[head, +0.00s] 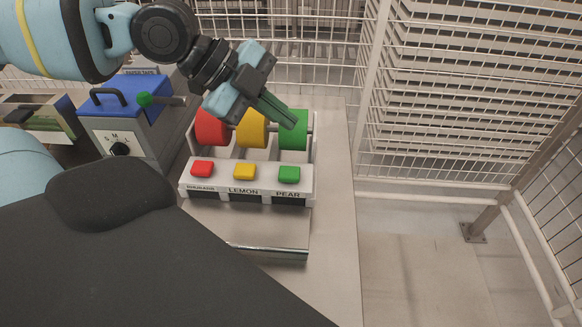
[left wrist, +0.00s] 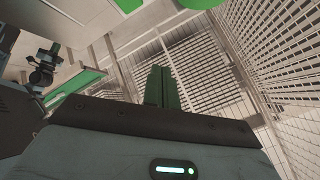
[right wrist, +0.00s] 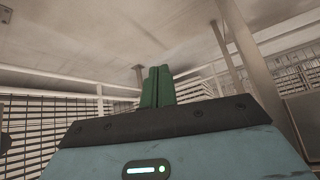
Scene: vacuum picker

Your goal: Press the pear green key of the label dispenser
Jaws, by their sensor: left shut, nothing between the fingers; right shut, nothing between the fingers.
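The label dispenser (head: 222,189) stands on the worktop with a red, a yellow and a green key in a row. The pear green key (head: 289,174) is at the right, above the PEAR label. My left gripper (head: 291,123) is shut and empty. In the head view its green fingertips overlap the green roll (head: 296,137), above and apart from the pear key; contact with the roll cannot be told. The shut fingers also show in the left wrist view (left wrist: 160,72). My right gripper (right wrist: 157,70) is shut and empty, seen only in the right wrist view, away from the dispenser.
The red key (head: 202,168) and yellow key (head: 244,171) sit left of the green one. A blue-topped machine (head: 130,98) with a green-knobbed lever stands left of the dispenser. Wire fencing (head: 440,100) rises behind and right. Bare worktop (head: 335,220) lies right of the dispenser.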

